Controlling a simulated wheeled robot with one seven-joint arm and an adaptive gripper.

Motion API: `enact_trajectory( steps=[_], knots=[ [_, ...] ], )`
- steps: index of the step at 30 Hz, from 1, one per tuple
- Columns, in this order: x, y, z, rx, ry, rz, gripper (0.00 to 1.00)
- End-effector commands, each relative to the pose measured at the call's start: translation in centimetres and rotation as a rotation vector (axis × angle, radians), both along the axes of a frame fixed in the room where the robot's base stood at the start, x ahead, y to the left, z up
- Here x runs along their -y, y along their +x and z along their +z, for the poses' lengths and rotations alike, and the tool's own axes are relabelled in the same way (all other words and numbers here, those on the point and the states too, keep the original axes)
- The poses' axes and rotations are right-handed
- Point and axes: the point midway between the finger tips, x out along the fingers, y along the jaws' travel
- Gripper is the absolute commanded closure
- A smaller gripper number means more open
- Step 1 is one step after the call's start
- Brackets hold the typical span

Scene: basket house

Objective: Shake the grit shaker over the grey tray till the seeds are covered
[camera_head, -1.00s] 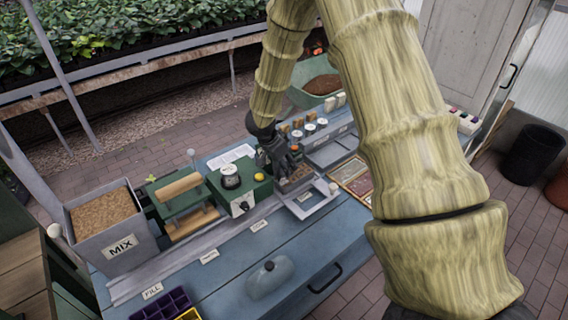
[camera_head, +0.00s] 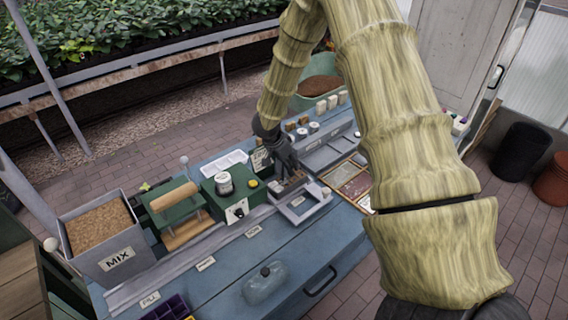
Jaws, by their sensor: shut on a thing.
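My gripper (camera_head: 288,166) is dark and points down over the blue bench, near its right-hand part. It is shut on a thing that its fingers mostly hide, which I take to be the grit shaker. The grey tray (camera_head: 303,209) lies on the bench just below and in front of the gripper. A brown patch shows at the tray's far side, partly under the fingers. I cannot make out seeds or grit at this size.
To the left stand a green machine with a dial (camera_head: 229,196), a green press with a wooden roller (camera_head: 174,208) and a grey MIX bin (camera_head: 103,236). Jars (camera_head: 303,132) stand behind on the right. A clear domed lid (camera_head: 265,285) lies on the front bench.

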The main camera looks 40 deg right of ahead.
Motion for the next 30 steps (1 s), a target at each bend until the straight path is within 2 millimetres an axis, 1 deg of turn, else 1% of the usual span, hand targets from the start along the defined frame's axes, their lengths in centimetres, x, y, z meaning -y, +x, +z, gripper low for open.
enact_trajectory(
  steps=[9, 14, 19, 30],
  knots=[
    [-2.5, -0.2, 0.0, -0.001, -0.001, 0.003, 0.81],
    [-2.9, -0.2, 0.0, 0.000, -0.001, 0.001, 0.80],
    [-1.8, -0.1, 0.2, -0.001, 0.001, -0.001, 0.80],
    [1.8, 0.1, 0.2, 0.000, 0.001, 0.000, 0.80]
  ],
)
